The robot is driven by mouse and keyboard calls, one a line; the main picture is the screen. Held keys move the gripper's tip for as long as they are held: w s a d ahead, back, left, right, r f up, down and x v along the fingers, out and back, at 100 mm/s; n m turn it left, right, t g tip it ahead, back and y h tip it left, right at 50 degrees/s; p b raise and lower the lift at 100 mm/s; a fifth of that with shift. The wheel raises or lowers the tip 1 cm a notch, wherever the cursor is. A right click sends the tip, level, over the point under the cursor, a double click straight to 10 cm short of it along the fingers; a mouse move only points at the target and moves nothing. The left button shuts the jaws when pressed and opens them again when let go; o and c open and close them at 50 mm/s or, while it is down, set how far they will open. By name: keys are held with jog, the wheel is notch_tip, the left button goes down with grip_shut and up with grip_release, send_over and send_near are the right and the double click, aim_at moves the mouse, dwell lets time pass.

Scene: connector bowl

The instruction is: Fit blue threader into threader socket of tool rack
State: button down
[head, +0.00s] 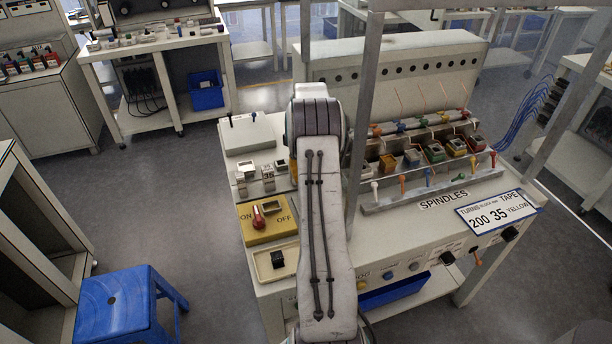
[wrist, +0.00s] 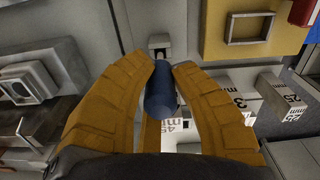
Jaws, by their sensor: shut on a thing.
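In the wrist view my gripper (wrist: 166,66) has its two yellow-orange fingers shut on the blue threader (wrist: 160,95), a dark blue cylinder. Its near end faces the camera. Just past the fingertips is a small pale block with a dark opening (wrist: 160,46); I cannot tell whether this is the threader socket, or whether the threader touches anything. In the head view my arm hides the gripper and the threader. A rack of coloured-handled tools (head: 372,208) stands at the bench's right, marked SPINDLES; I cannot tell if it is the tool rack.
Close to the gripper are size-marked metal blocks (wrist: 290,103), a yellow switch panel (wrist: 215,35) and a grey box with a rectangular opening (wrist: 32,82). Coloured bins (head: 434,152) line the bench's back right. A blue stool (head: 115,305) stands on the floor at left.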

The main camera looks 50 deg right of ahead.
jog(key=shift+f+b, duration=1.3)
jog(key=shift+f, duration=0.65)
dwell(1.2)
jog(key=c, duration=1.1)
grip_release()
jog(key=shift+o, duration=0.2)
notch_tip(320, 180, up, 12)
